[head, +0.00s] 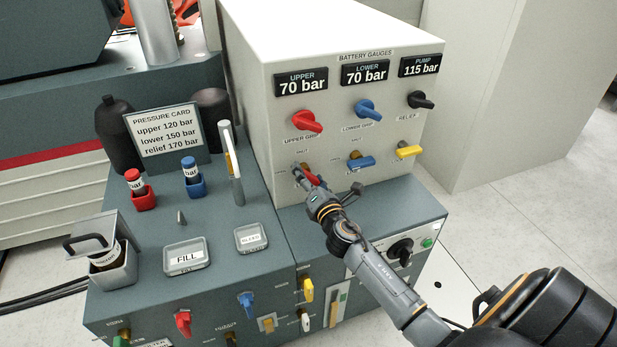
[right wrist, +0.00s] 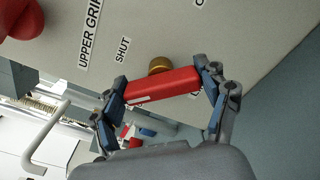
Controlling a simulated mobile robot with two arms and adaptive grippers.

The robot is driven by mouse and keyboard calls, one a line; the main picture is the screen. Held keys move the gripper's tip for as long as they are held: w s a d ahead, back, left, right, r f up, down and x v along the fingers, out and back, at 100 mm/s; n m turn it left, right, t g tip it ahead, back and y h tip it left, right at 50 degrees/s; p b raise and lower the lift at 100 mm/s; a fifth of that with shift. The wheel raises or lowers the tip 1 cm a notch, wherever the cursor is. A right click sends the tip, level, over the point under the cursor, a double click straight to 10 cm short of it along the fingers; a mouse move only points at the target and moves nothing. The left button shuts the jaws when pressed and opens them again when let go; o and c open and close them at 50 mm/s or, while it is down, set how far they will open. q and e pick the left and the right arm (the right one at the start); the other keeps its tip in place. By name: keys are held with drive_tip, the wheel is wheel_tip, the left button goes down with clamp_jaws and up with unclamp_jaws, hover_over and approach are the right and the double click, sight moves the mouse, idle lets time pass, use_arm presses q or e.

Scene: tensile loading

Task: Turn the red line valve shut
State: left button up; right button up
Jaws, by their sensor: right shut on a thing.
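The red line valve shows in the head view (head: 316,181) low on the front of the white gauge cabinet, below the red upper grip knob (head: 306,122), partly hidden by my right gripper. In the right wrist view the red handle (right wrist: 160,87) is a bar on a brass stem (right wrist: 159,64). My right gripper (head: 306,178) is shut on the handle, with one blue-padded finger at each end of it. A SHUT label (right wrist: 122,50) is printed on the panel near the stem. My left gripper is not in view.
To the right are a blue line valve (head: 361,162) and a yellow one (head: 409,152). The gauges read upper 70, lower 70 and pump 115 bar. A dark bench (head: 215,240) at left holds a pressure card (head: 163,131), trays and bottles. More coloured valves line its front.

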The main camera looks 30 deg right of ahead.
drive_tip(key=m, duration=0.5)
drive_tip(key=shift+f+m, duration=0.1)
drive_tip(key=shift+m, duration=0.5)
drive_tip(key=shift+d+m, duration=0.1)
drive_tip(key=shift+m, duration=0.9)
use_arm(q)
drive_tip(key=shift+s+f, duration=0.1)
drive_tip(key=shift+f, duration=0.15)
use_arm(e)
drive_tip(key=shift+m, duration=0.3)
drive_tip(key=o, duration=1.1)
drive_tip(key=shift+o, duration=0.2)
